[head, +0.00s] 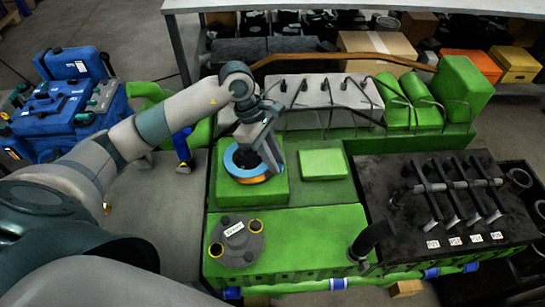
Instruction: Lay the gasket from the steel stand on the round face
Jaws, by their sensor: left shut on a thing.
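My left gripper (268,163) comes down over a raised green block on the engine and is shut on a blue ring, the gasket (232,168). The ring is around a dark round centre, and an orange-brown edge (254,180) shows just under its near side. The round face below is mostly hidden by the ring and gripper. I cannot tell whether the ring touches it or hovers just above. I cannot make out the steel stand. My right gripper is not in view.
A grey round cover (237,243) with yellow-rimmed holes sits on the near green deck. A flat green pad (323,164) lies right of the ring. A black block with pipes (440,205) stands at the right. A blue toolbox (68,105) is at the left.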

